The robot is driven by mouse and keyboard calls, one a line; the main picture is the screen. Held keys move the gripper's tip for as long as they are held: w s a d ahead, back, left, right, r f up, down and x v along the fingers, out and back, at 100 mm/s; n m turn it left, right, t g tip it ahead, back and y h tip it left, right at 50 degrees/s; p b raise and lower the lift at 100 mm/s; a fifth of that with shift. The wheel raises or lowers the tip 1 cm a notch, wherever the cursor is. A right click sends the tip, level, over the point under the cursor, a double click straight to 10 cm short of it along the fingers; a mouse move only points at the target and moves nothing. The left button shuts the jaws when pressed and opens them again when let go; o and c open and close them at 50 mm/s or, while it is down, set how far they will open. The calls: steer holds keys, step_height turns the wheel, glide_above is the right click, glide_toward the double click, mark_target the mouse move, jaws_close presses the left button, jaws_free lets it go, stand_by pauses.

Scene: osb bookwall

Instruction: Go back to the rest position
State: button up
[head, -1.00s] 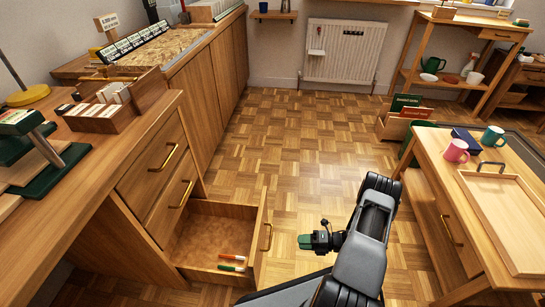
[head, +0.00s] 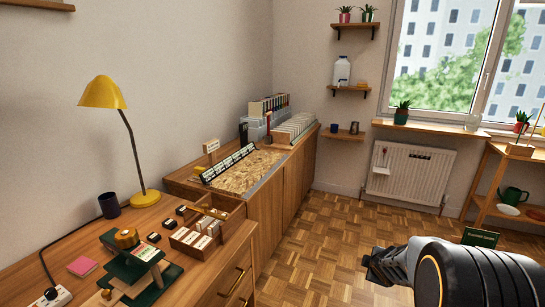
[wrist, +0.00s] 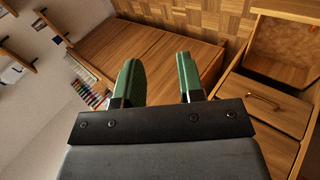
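My gripper (head: 372,266) is raised at the lower right of the head view, in front of the parquet floor. In the wrist view its two green fingers (wrist: 157,58) stand apart with nothing between them. Neither finger touches anything there. In the head view the fingers themselves are hard to make out.
The desk (head: 60,255) at left holds a yellow lamp (head: 104,92) and a wooden card box (head: 207,228). A long cabinet (head: 285,190) runs along the wall. A radiator (head: 413,172) stands behind open floor. An open drawer (wrist: 278,70) shows in the wrist view.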

steer(key=s+a+r+m+g+p, duration=0.1)
steer(key=s+a+r+m+p, duration=0.35)
steer(key=r, duration=0.45)
steer(key=s+a+r+m+g+p, duration=0.1)
steer(key=s+a+r+m+p, duration=0.2)
steer(key=s+r, duration=0.4)
steer(key=s+a+r+m+g+y+p, duration=0.2)
steer(key=s+a+r+m+p, duration=0.2)
steer(key=s+a+r, duration=0.3)
steer(key=shift+s+a+r+m+y+p, duration=0.4)
steer(key=shift+s+r+m, duration=0.2)
steer(key=shift+s, duration=0.65)
steer(key=shift+d, duration=0.1)
